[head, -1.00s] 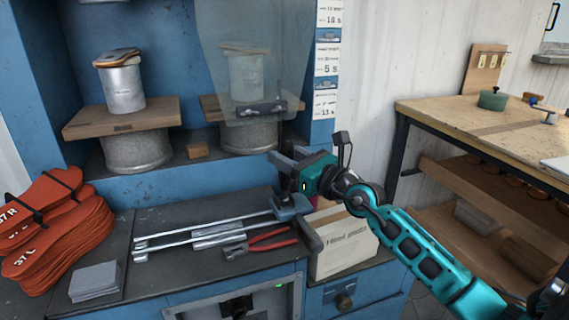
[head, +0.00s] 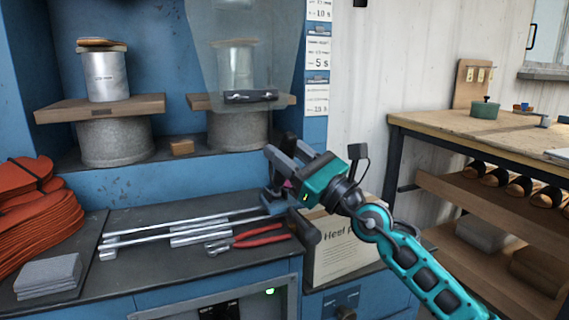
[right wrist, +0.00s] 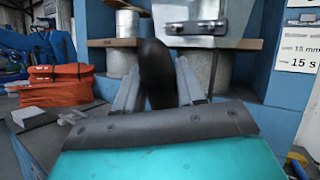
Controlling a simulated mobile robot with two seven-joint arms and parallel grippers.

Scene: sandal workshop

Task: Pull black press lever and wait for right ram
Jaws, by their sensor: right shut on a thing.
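My right gripper (head: 279,153) is at the front right of the blue press, above the dark bench top. In the right wrist view its two fingers are shut on the black press lever (right wrist: 157,72), whose rounded dark grip stands upright between them. In the head view the fingers and wrist mostly hide the lever. The right ram (head: 235,65) is a grey cylinder behind a hanging translucent guard (head: 205,45). It stands over a wooden board and a grey drum (head: 238,131). Whether the ram is moving cannot be told. My left gripper is not in view.
A left cylinder (head: 106,77) with a sandal piece on top stands on a board. Metal rods (head: 180,228), red pliers (head: 262,236), grey sheets (head: 48,275) and orange soles (head: 22,215) lie on the bench. A cardboard box (head: 343,250) sits below my gripper. A wooden workbench (head: 440,130) stands right.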

